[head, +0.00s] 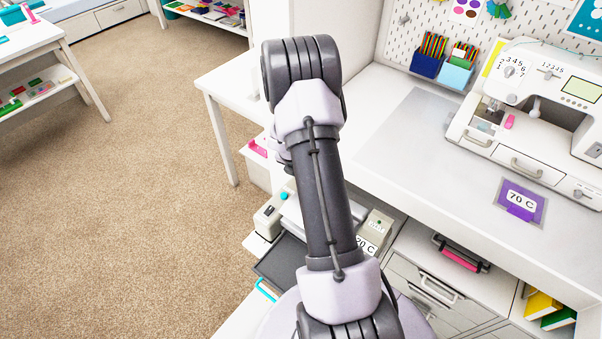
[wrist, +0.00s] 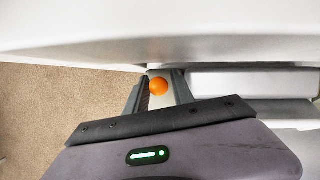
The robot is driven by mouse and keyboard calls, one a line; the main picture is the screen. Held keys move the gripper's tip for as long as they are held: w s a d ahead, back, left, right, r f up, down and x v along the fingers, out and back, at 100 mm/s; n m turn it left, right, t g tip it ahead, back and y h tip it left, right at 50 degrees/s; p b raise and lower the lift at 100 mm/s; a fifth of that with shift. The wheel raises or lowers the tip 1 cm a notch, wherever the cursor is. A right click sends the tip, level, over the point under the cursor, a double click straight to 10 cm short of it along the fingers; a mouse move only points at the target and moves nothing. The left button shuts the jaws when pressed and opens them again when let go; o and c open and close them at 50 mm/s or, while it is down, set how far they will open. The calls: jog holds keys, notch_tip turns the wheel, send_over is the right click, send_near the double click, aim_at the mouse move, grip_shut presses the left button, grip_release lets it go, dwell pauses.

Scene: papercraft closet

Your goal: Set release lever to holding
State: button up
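An orange ball-shaped knob (wrist: 158,86), which looks like the end of the release lever, shows between the fingertips in the wrist view. My gripper (wrist: 160,82) has its two dark fingers apart, one on each side of the knob. I cannot tell whether either finger touches it. The lever's shaft and its setting are not readable. In the head view my arm hides the gripper and the knob.
A white surface (wrist: 160,30) runs across the top of the wrist view, close to the fingertips. Open carpet (head: 150,180) lies to the left.

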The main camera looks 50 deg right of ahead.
grip_shut()
jog(key=r+p, duration=0.1)
jog(key=p, duration=0.5)
jog(key=shift+d+r+y, duration=0.1)
jog(key=shift+r+y, duration=0.15)
jog(key=shift+y, duration=0.05)
jog(key=p, duration=1)
jog(key=shift+w+d+y, duration=0.15)
jog(key=shift+d+y, duration=0.1)
jog(key=shift+y, duration=0.15)
jog(key=shift+p, duration=1.2)
jog(key=p, duration=0.3)
jog(key=shift+f+y, duration=0.3)
jog(key=shift+f, duration=0.45)
